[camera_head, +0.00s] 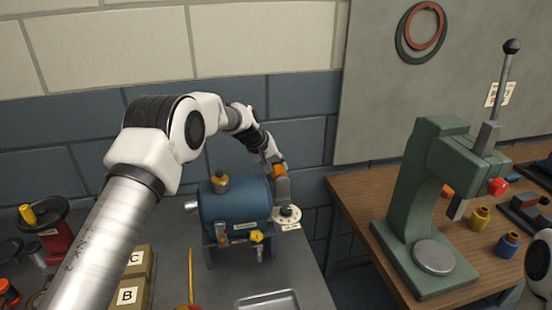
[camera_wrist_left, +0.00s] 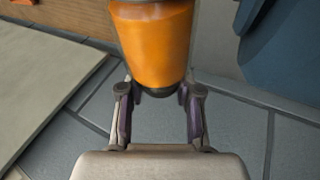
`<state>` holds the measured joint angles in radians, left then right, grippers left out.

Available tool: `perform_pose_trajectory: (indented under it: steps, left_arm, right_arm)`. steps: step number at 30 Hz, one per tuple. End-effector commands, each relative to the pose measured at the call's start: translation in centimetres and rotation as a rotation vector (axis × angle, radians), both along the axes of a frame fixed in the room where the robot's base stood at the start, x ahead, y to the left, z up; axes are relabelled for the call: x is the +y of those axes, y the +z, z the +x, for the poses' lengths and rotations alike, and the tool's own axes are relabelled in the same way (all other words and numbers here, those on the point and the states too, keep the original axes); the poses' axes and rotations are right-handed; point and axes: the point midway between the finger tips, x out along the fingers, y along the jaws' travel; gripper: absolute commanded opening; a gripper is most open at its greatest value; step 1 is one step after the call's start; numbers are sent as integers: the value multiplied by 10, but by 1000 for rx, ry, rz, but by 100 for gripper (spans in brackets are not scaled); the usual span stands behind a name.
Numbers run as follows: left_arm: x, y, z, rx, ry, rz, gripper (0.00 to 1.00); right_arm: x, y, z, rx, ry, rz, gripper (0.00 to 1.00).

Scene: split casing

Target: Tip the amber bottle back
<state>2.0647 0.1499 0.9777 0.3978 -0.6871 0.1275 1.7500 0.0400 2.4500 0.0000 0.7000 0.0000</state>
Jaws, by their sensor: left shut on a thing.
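The amber bottle (camera_wrist_left: 155,40) fills the top middle of the left wrist view, a smooth orange cylinder with a dark end towards my palm. My left gripper (camera_wrist_left: 160,92) is shut on it, with one finger on each side. In the head view my left arm reaches over to the right side of a blue tank (camera_head: 234,203), and the left gripper (camera_head: 276,167) is small there and partly hidden by its own wrist. Orange shows at the gripper, above a white disc (camera_head: 290,224) with a dark knob or opening. The bottle's exact tilt is hard to tell. My right gripper is out of view.
A green press (camera_head: 425,200) stands on the wooden table (camera_head: 350,195) at right, near small yellow (camera_head: 479,218) and blue (camera_head: 508,244) pots. Boxes (camera_head: 128,292), a red-based device (camera_head: 55,240) and a metal tray (camera_head: 268,301) are on the grey bench. A gap separates bench and table.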

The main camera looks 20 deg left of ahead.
Motion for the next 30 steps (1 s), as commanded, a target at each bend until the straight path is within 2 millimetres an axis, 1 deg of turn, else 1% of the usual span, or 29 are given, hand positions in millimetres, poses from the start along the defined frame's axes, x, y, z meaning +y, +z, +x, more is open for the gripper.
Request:
perform_pose_trajectory:
  steps: [1,13,14,15,30]
  left_arm:
    - [-1,-8,-5,24,-5,-3,0]
    - [-2,-11,-5,31,-7,-5,0]
    - [-2,-11,-5,31,-7,-5,44]
    - [-2,-11,-5,30,-7,-6,45]
    - [-1,-7,-3,22,-5,-5,45]
  right_arm:
    - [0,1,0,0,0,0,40]
    - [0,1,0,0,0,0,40]
    - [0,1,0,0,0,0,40]
    - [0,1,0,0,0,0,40]
    - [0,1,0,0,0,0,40]
